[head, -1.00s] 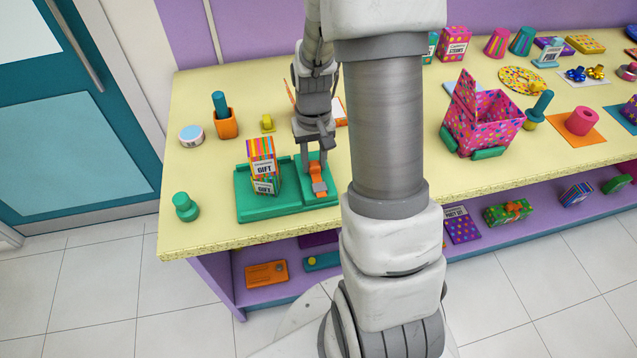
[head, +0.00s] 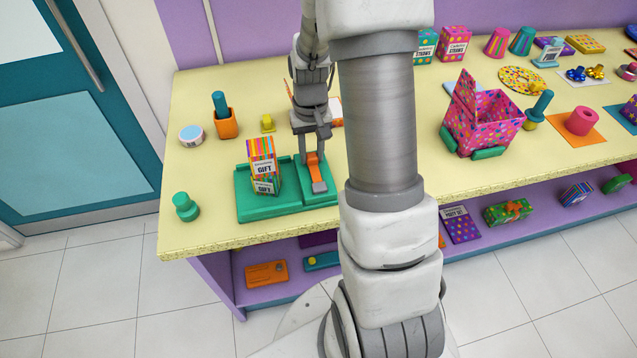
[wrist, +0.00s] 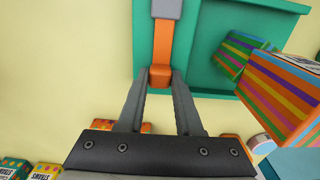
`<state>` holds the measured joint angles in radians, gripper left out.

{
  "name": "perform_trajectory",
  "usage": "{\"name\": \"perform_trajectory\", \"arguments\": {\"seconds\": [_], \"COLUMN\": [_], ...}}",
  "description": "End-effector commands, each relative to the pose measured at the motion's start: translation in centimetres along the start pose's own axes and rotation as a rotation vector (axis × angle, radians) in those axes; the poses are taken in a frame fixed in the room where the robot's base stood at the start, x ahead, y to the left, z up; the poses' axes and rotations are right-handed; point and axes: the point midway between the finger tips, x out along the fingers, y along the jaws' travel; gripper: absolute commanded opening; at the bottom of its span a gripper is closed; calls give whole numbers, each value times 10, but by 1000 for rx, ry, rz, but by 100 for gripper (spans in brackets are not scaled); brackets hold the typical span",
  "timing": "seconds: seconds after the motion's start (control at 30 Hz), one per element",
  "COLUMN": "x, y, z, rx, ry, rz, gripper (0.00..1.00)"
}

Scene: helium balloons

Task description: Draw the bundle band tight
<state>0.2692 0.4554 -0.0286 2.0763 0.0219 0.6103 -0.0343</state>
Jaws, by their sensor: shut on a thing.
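The orange band (head: 316,172) runs along the right part of the green tray (head: 285,211), with a grey piece (head: 319,187) at its front end. My gripper (head: 313,150) is at the back end of this strip. In the wrist view my gripper (wrist: 160,78) is shut on the band's orange end block (wrist: 160,77), and the strip runs straight to the grey piece (wrist: 167,8). Striped gift boxes (head: 263,165) stand stacked in the tray's left part, the upper one turned slightly. The wrist view also shows a striped box (wrist: 285,90). I cannot see a band around the boxes.
An orange cup (head: 226,124) with a teal peg, a round tin (head: 191,135) and a small yellow item (head: 267,123) stand behind the tray. A green knob (head: 186,206) is at the left. A pink dotted box (head: 480,120) stands right of my arm.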

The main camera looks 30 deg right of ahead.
Motion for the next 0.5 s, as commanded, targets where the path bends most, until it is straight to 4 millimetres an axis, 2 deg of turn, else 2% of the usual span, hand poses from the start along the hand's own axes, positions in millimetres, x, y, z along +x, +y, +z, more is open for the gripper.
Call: {"name": "perform_trajectory", "arguments": {"seconds": [0.03, 0.2, 0.5], "x": [-1, -1, -2], "y": [0, 0, 0], "z": [-3, -2, -1], "rx": [1, 1, 1], "ry": [4, 3, 1], "rz": [0, 0, 0], "gripper": [38, 65, 65]}}
